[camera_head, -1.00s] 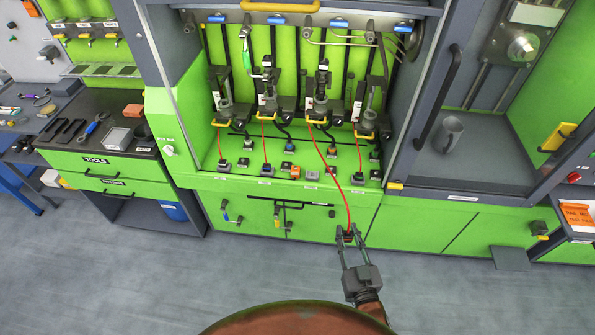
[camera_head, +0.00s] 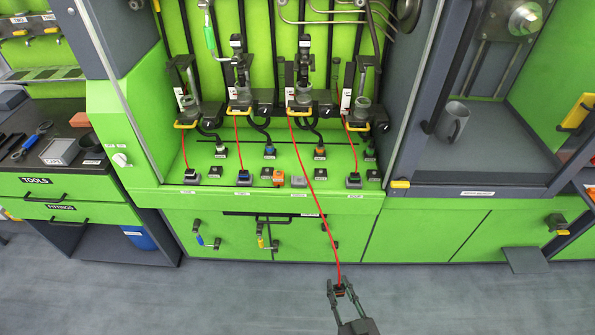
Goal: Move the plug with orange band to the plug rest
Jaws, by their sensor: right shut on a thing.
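My right gripper (camera_head: 338,288) is shut on a small dark plug (camera_head: 341,292) at the end of a red cable (camera_head: 318,212). A reddish-orange tint shows on this plug, but it is too small to make out a clear band. The gripper holds it in front of the green cabinet, low in the view and apart from the bench. The cable runs up to the third injector station from the left. An orange block (camera_head: 279,178) and a flat grey piece (camera_head: 298,181) sit on the bench's front ledge; I cannot tell which is the plug rest. My left gripper is out of view.
Other red cables end at plugs on the ledge, such as a blue one (camera_head: 244,175) and a dark one (camera_head: 353,180). A row of sockets with black cables lies behind, one orange-marked (camera_head: 320,152). The floor in front is clear.

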